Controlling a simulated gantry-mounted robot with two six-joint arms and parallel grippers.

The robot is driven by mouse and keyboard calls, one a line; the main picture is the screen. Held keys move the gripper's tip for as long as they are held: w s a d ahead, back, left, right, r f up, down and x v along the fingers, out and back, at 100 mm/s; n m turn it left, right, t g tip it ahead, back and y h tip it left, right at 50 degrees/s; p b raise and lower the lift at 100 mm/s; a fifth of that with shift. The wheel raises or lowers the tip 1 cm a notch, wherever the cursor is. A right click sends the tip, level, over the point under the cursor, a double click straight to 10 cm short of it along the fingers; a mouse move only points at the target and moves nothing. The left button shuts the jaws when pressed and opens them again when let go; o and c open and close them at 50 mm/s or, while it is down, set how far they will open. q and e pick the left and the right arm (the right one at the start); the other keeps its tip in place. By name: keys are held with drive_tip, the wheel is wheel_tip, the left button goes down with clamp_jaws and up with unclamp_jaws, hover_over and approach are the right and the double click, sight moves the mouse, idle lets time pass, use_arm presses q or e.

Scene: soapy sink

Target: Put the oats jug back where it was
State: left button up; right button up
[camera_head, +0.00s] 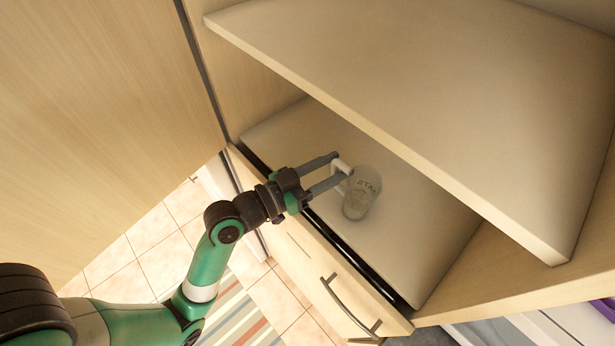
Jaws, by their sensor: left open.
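The oats jug (361,194) is a clear jug with pale contents, lettering on its side and a white handle (341,165). It stands on the lower cabinet surface (420,235), below the upper shelf. My left gripper (340,170) is open, with its two grey fingers reaching to the handle side of the jug, one on either side of the handle. I cannot tell whether the fingers touch it. My right gripper is not in view.
The upper shelf (430,90) overhangs the surface just behind the jug. A tall wooden panel (110,120) stands at the left. A drawer with a dark handle (345,305) is below the front edge. The surface right of the jug is clear.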

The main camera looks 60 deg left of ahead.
use_arm(q)
drive_tip(key=s, duration=0.5)
drive_tip(key=shift+a+f, duration=0.1)
drive_tip(key=shift+a, duration=0.05)
drive_tip(key=s+p, duration=0.2)
drive_tip(key=s, duration=0.2)
